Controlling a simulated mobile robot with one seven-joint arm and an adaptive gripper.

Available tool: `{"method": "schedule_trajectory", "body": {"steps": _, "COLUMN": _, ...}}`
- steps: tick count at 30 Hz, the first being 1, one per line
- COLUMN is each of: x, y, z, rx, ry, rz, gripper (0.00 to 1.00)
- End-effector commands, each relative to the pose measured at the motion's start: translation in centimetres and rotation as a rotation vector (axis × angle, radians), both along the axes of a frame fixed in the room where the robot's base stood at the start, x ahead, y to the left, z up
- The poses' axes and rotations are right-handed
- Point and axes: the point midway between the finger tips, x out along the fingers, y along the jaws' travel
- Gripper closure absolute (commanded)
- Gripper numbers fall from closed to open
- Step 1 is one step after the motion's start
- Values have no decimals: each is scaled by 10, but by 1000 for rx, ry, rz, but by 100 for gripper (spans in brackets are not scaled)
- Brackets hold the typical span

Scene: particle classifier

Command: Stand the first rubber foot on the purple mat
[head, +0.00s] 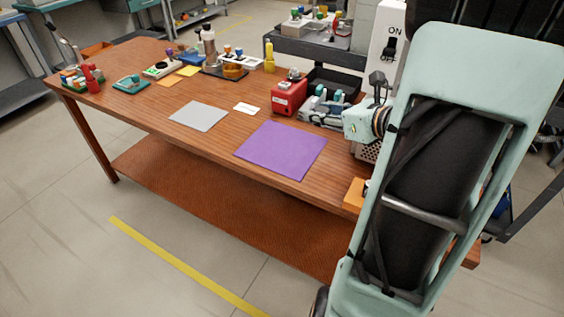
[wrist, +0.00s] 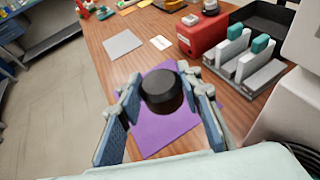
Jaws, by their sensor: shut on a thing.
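The purple mat (head: 281,150) lies flat on the wooden table near its front edge in the head view, with nothing on it. It also shows in the wrist view (wrist: 158,138), below and behind the gripper. A black round rubber foot (wrist: 161,92) sits between the fingertips of my gripper (wrist: 161,90). The gripper is shut on the foot and holds it above the table, in line with the mat in the wrist view. The exact height cannot be told. In the head view my arm hides the fingertips and the foot.
A red box (head: 289,97) stands behind the mat, beside a grey rack with teal-topped pieces (wrist: 245,58). A grey mat (head: 199,116) and a small white card (head: 246,108) lie to the left. An orange block (head: 354,194) sits at the right front edge.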

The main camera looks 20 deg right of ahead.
Motion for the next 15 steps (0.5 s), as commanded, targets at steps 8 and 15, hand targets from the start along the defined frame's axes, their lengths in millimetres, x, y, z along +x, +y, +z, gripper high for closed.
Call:
{"method": "schedule_trajectory", "body": {"steps": 8, "x": -5, "y": -14, "z": -15, "rx": 0, "ry": 0, "rz": -58, "gripper": 96}}
{"method": "schedule_trajectory", "body": {"steps": 15, "x": 38, "y": 3, "z": -38, "rx": 2, "ry": 1, "rz": -55, "gripper": 96}}
